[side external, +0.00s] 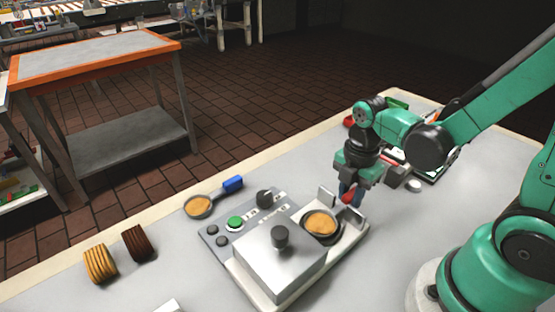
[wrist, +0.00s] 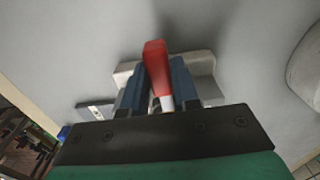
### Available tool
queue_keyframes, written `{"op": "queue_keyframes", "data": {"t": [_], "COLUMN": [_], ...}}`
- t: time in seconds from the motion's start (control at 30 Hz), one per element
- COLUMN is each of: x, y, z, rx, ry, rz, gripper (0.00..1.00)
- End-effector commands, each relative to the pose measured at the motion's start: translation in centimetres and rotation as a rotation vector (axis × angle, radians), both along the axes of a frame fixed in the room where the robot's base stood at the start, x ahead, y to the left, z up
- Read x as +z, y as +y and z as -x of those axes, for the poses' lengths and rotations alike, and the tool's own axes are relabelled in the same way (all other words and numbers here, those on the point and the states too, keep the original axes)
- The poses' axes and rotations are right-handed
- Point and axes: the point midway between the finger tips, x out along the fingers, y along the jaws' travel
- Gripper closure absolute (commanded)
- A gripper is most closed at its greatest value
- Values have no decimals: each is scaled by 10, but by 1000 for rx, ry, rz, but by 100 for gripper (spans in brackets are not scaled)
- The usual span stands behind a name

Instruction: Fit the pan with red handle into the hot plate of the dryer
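The red-handled pan (side external: 320,226) holds a tan round filling and is over the hot plate end of the dryer (side external: 283,260), beside its metal cover with a black knob. I cannot tell whether the pan is fully seated or slightly above the plate, which it hides. Its red handle (side external: 347,198) points toward the back right, between the dryer's two upright brackets. My gripper (side external: 350,192) is on this handle. In the wrist view, the blue fingers of my gripper (wrist: 162,88) are closed around the red handle (wrist: 156,65). The pan's bowl is hidden there.
A blue-handled pan (side external: 199,206) lies left of the control panel (side external: 235,222). Orange (side external: 100,264) and dark brown (side external: 138,243) stacks of discs stand at the left. A white round item (side external: 414,185) lies right of my gripper.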

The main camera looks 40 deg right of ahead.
Motion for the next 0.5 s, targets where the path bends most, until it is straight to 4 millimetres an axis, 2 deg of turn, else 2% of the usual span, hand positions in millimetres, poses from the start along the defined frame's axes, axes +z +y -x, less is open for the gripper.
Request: {"op": "queue_keyframes", "data": {"t": [0.03,0.1,0.5], "x": [0,0,3], "y": [0,0,0], "z": [0,0,0], "rx": [0,0,0], "ry": [0,0,0], "rz": [0,0,0], "gripper": [60,40,40]}}
